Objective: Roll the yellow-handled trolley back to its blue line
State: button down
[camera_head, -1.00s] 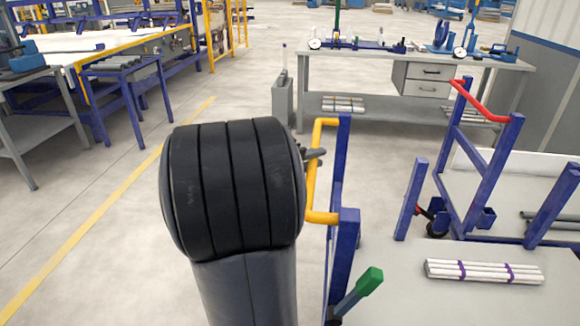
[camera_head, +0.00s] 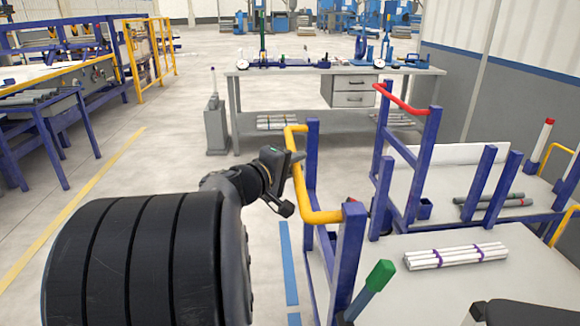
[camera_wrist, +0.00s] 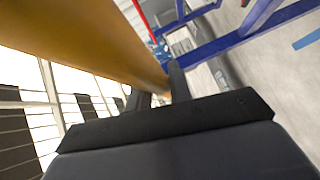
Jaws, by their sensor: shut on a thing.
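The trolley has blue posts (camera_head: 351,255) and a yellow handle (camera_head: 308,216) on its left end. My gripper (camera_head: 290,180) is shut on the upright part of this handle; the arm partly hides the grip. In the wrist view the yellow handle (camera_wrist: 95,35) runs close across the fingers (camera_wrist: 160,88). A blue line (camera_head: 288,262) lies on the floor just left of the trolley. A blue strip (camera_wrist: 307,40) also shows on the floor in the wrist view. The trolley's wheels are hidden.
White pipes (camera_head: 455,256) bundled with purple bands lie on the trolley's deck, by a green-tipped lever (camera_head: 378,277). A red-handled trolley (camera_head: 405,100) stands close behind. A grey workbench (camera_head: 235,100) is farther back. The floor (camera_head: 180,150) left of the handle is open.

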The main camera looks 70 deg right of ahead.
jog(key=shift+f, duration=0.1)
jog(key=c, duration=1.3)
grip_release()
jog(key=shift+a, duration=0.1)
jog(key=v, duration=1)
jog(key=shift+a+p, duration=0.3)
jog(key=shift+p, duration=0.15)
jog(key=shift+w+d, duration=0.1)
jog(key=x, duration=1)
jog(key=shift+d+b, duration=0.35)
jog(key=shift+w+a, duration=0.1)
jog(key=shift+a, duration=0.05)
